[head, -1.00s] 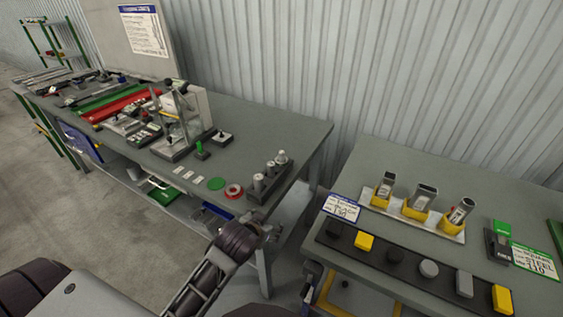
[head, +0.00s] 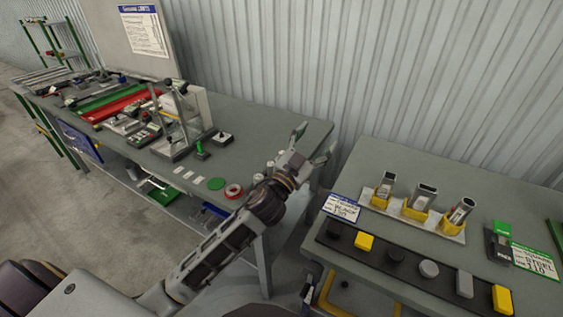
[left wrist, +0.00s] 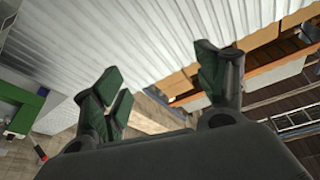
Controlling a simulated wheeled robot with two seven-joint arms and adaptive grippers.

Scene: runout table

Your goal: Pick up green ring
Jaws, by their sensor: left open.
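The green ring (head: 215,184) lies flat near the front edge of the left workbench, looking like a green disc. A red ring (head: 234,191) with a pale centre lies just right of it. My left gripper (head: 316,141) is open and empty at the right end of that bench, above and to the right of both rings, with its fingers pointing up toward the wall. In the left wrist view its spread fingers (left wrist: 166,78) have nothing between them, and the green ring does not show there. My right gripper is not in view.
The left workbench (head: 262,123) holds a fixture stand (head: 178,125), a small green-topped piece (head: 201,149) and white tags. My left forearm hides part of its front right corner. The right table (head: 400,160) carries yellow holders and several blocks. A corrugated wall stands behind.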

